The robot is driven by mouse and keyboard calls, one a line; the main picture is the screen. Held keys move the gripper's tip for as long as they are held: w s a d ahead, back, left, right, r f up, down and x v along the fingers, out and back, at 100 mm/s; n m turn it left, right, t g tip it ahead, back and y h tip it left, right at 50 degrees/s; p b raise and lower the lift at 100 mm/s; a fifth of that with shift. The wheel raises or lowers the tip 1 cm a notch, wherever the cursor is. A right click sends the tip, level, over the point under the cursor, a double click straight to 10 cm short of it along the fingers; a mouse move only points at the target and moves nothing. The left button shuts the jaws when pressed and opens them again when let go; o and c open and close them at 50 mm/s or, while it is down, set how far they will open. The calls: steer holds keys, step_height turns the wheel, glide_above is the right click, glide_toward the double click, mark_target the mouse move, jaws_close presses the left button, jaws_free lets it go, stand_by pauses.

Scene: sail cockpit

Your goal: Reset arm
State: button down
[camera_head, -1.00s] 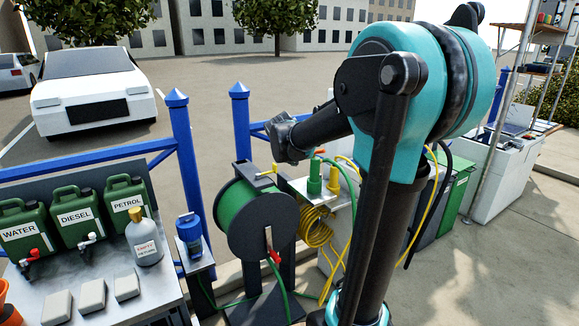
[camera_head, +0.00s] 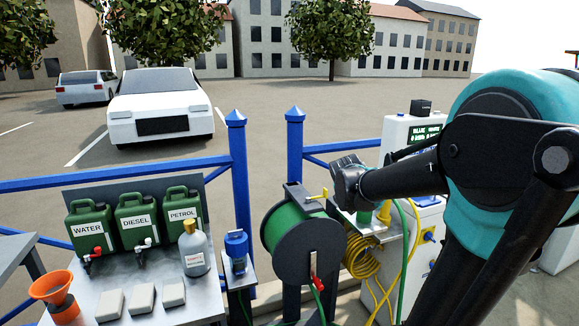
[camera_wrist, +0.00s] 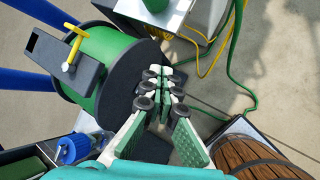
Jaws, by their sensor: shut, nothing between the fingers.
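My gripper (camera_wrist: 161,78) shows in the wrist view with its pale fingertips together and nothing between them. Below it in the wrist view are the green-and-black hose reel (camera_wrist: 110,70) and its yellow handle (camera_wrist: 72,48), apart from the fingers. In the head view my teal and black arm fills the right side. Its dark far end is just above and right of the hose reel (camera_head: 303,250); the fingers cannot be made out there.
A bench (camera_head: 75,317) at left holds green canisters (camera_head: 138,222), a grey bottle (camera_head: 193,252) and an orange funnel (camera_head: 55,293). Blue railing posts (camera_head: 238,170) stand behind. A wooden barrel (camera_wrist: 262,160) is at lower right in the wrist view. A white pedestal (camera_head: 405,130) stands near the arm.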

steer(key=s+a+f+m+g+y, duration=0.1)
steer(key=s+a+f+m, duration=0.1)
steer(key=s+f+m, duration=0.6)
steer(key=s+a+f+m+g+y, duration=0.2)
steer(key=s+f+m, duration=0.6)
steer(key=s+m, duration=0.6)
steer(key=shift+s+m, duration=0.3)
steer(key=shift+m, duration=0.5)
steer(key=shift+a, duration=0.1)
